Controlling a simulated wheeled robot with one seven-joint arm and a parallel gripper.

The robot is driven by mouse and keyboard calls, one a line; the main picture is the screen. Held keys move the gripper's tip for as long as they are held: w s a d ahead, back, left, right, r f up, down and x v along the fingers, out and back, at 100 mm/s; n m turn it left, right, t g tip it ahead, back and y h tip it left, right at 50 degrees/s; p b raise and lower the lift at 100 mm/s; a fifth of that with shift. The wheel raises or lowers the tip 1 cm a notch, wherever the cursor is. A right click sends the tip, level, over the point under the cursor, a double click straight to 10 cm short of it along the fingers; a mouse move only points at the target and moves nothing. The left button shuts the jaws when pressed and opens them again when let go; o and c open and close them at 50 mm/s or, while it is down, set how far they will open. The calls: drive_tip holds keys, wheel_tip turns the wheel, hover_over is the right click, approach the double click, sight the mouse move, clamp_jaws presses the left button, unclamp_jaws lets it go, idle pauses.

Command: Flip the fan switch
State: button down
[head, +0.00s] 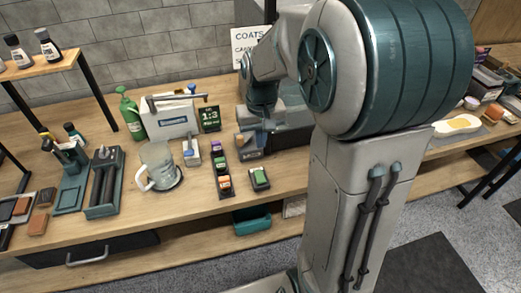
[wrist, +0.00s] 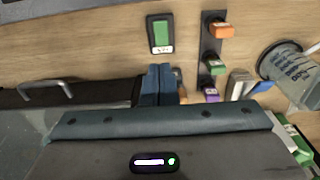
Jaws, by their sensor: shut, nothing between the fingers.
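A small dark switch box with a green rocker (head: 260,178) sits on the wooden bench; it also shows in the wrist view (wrist: 160,34). Beside it stands a dark strip (head: 223,182) with purple, green and orange blocks, seen in the wrist view too (wrist: 212,48). The labels are too small to read, so I cannot tell which is the fan switch. My gripper (head: 249,143) is shut and empty behind the green rocker box. In the wrist view its blue fingers (wrist: 158,84) are together, apart from the box.
Bare wood lies in front of the switch box.

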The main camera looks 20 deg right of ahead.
sight(257, 173)
drive_tip(key=shift+r, duration=0.45)
drive_tip(key=w+b, duration=0.1)
drive_tip(key=b, duration=0.1)
drive_tip(key=shift+a+b, duration=0.15)
drive_tip(key=shift+b, duration=0.2)
drive_tip(key=shift+r, duration=0.1)
drive_tip(key=f, duration=1.4)
drive_tip(key=shift+w+p, duration=0.2)
drive_tip(key=shift+p, duration=0.2)
drive_tip(key=shift+a, duration=0.1)
